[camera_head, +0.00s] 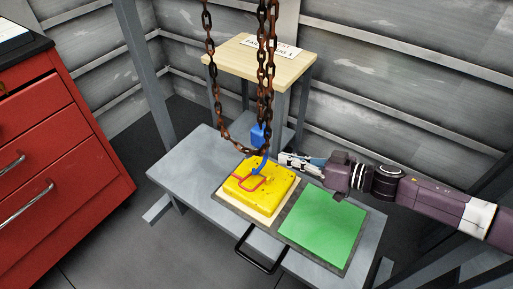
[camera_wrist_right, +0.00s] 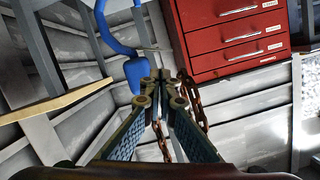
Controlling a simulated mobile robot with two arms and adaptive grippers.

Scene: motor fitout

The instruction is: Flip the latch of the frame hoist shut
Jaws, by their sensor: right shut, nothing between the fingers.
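The blue hook (camera_head: 259,138) of the frame hoist hangs from rusty chains, its curved lower part just above a yellow block (camera_head: 278,182). My right gripper (camera_head: 282,158) comes in from the right, shut and empty, with its fingertips close to the hook's right side. In the right wrist view the blue hook (camera_wrist_right: 118,48) appears beyond and left of the shut fingertips (camera_wrist_right: 160,78). Contact between fingertips and hook cannot be made out. My left gripper is not visible.
The yellow block sits on a grey bench (camera_head: 185,172) beside a green square pad (camera_head: 322,232). A wooden-topped stand (camera_head: 235,55) is behind. A red drawer cabinet (camera_head: 60,140) stands at left. Chains (camera_head: 215,95) hang in loops around the hook.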

